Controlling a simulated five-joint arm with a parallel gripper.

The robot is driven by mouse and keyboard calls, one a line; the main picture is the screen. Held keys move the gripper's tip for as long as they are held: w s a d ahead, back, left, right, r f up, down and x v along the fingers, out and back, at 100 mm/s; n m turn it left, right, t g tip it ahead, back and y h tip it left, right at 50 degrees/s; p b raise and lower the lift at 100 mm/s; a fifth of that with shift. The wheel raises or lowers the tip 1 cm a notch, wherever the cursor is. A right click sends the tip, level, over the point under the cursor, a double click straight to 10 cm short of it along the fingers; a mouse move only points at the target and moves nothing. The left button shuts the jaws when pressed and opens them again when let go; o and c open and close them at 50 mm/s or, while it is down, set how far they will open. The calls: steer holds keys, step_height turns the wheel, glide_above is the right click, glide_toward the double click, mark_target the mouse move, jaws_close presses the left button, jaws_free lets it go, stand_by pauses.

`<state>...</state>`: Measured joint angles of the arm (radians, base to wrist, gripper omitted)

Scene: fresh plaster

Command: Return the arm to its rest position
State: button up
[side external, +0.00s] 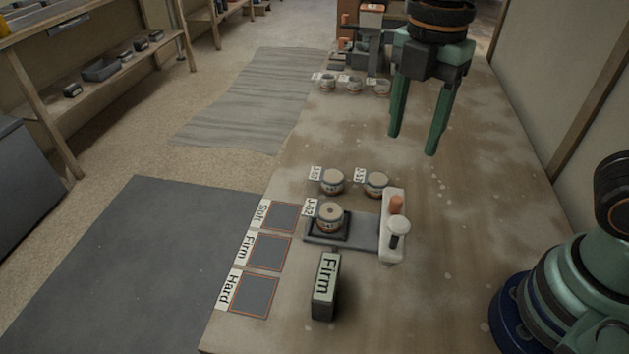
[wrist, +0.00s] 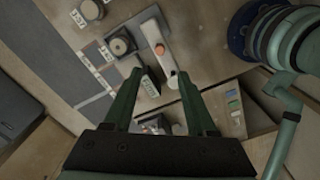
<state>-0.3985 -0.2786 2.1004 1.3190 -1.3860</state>
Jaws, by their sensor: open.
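My gripper (side external: 415,125) has two long green fingers, spread apart with nothing between them. In the side external view it hangs above the worktable (side external: 460,250), toward the back and right of the jars. In the wrist view the fingers (wrist: 160,92) frame part of the table below, with a white-and-orange handled device (wrist: 160,50) ahead of them. The gripper touches nothing that I can see.
A labelled jar (side external: 328,217) sits on the device's dark base, with two labelled jars (side external: 333,181) (side external: 376,185) behind. A "Firm" block (side external: 325,287) stands in front. Squares marked Soft, Firm and Hard (side external: 254,295) lie left. Several small cups (side external: 355,86) stand farther back.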

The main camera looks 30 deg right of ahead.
steer(key=w+d+m+t, duration=0.1)
steer(key=d+m+t, duration=0.4)
steer(key=d+m, duration=0.6)
steer(key=m, duration=0.9)
steer(key=shift+w+d+t, duration=0.15)
steer(key=shift+w+t, duration=0.15)
steer(key=shift+w, duration=0.05)
